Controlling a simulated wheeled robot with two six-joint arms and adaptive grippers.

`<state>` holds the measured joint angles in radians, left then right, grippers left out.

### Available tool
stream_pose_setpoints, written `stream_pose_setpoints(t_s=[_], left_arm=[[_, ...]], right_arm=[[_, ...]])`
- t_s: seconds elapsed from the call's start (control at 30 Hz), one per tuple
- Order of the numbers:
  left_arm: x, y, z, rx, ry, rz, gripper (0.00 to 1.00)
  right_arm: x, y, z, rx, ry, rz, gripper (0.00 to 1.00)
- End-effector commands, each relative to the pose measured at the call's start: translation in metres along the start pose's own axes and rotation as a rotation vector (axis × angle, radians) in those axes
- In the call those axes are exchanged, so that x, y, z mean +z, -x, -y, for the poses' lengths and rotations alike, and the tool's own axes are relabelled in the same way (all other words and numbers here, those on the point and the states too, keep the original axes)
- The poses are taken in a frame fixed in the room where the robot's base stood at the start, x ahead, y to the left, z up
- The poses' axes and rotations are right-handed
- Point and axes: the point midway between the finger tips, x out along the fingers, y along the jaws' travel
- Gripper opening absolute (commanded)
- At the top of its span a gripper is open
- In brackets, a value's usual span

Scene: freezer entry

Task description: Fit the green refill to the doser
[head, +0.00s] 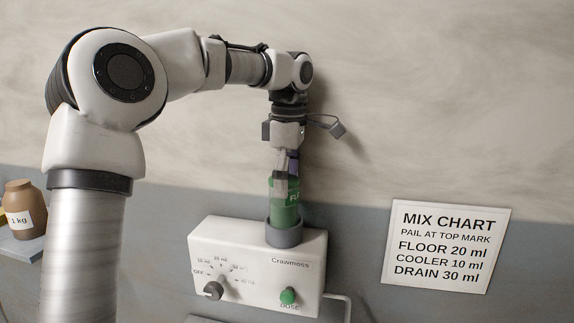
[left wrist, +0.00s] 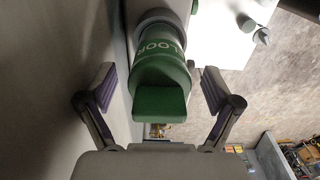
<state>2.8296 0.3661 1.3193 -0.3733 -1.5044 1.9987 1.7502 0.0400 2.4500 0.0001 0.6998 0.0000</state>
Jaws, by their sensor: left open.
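The green refill (head: 285,207) stands upright, neck down, in the dark grey collar (head: 284,236) on top of the white doser (head: 238,262). How deep it sits in the collar I cannot tell. My left gripper (head: 286,167) is right above the refill, pointing down. In the left wrist view the fingers (left wrist: 158,90) are spread wide, one on each side of the green refill (left wrist: 160,68), with a gap at both sides. Lettering ending in "LOOR" shows on the refill. My right gripper is not in view.
The doser has a dark dial (head: 213,291) and a green dose button (head: 288,296) on its front. A mix chart sign (head: 445,246) hangs on the wall to the right. A brown jar (head: 23,210) marked 1 kg stands on a shelf at far left.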

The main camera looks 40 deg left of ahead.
Motion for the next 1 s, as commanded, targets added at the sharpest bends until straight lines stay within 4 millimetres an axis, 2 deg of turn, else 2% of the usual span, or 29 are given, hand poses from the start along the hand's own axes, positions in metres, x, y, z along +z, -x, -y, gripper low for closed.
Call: stream_pose_setpoints(t_s=[0.17,0.3,0.4,0.5,0.63,1.0], left_arm=[[0.000,0.036,-0.001,0.006,0.002,0.001,0.92],[0.001,0.074,-0.001,0.007,0.002,0.002,0.92],[0.001,0.096,0.000,0.005,0.001,0.000,0.92],[0.000,0.108,0.000,0.003,0.001,0.001,0.92],[0.000,0.115,0.001,0.001,-0.001,0.001,0.92],[0.000,0.115,0.001,0.001,0.000,0.001,0.92]], right_arm=[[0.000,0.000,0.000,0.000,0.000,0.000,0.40],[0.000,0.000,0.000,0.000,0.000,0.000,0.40],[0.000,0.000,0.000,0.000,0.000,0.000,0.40],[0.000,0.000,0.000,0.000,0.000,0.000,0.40],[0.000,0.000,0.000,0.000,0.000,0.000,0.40],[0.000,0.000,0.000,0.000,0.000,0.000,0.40]])
